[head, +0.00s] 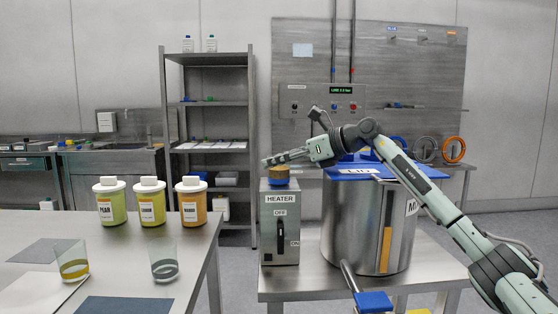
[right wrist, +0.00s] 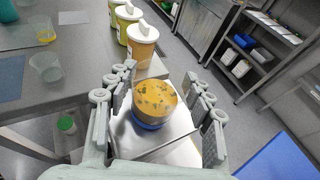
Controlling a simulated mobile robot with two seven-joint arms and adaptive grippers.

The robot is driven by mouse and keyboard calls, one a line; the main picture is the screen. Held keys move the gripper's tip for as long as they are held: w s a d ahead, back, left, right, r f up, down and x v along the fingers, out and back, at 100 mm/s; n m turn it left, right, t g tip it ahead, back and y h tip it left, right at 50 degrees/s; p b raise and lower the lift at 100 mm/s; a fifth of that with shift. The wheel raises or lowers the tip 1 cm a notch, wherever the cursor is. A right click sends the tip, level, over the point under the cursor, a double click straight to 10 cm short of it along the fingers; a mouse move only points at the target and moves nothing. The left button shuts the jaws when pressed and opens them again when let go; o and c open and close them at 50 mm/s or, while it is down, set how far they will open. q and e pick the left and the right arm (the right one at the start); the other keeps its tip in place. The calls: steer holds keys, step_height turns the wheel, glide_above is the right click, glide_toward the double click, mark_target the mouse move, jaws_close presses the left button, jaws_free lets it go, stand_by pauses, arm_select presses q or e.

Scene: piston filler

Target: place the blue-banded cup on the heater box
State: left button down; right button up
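The blue-banded cup (head: 279,176) stands on top of the grey heater box (head: 280,228), left of the tank. In the right wrist view the cup (right wrist: 155,101) shows an orange, green-flecked top and blue low on its side. It looks upright on the box's metal top (right wrist: 178,140). My right gripper (head: 268,161) is at the cup's top in the head view. In the right wrist view its fingers (right wrist: 163,95) are spread on both sides of the cup, with visible gaps. It is open and not holding the cup. My left gripper is not in view.
A large tank (head: 350,230) with a blue lid (head: 362,168) stands close right of the heater. The left table (head: 130,255) holds several lidded jars and two clear cups (head: 73,260) (head: 164,260). A gap separates the tables. A shelf rack (head: 210,103) stands behind.

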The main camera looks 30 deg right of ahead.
steer(key=o, duration=0.3)
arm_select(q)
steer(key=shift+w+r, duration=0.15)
arm_select(e)
steer(key=shift+r, duration=0.15)
steer(key=shift+s+d, duration=0.2)
steer(key=shift+s, duration=0.1)
steer(key=b+v, duration=0.1)
steer(key=v, duration=0.4)
steer(key=shift+b, duration=0.3)
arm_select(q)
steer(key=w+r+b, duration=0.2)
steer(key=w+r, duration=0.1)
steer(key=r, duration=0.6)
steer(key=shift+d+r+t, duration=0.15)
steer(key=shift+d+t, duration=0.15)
arm_select(e)
steer(key=shift+v, duration=3.2)
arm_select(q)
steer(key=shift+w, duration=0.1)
arm_select(e)
steer(key=shift+a+r, duration=0.1)
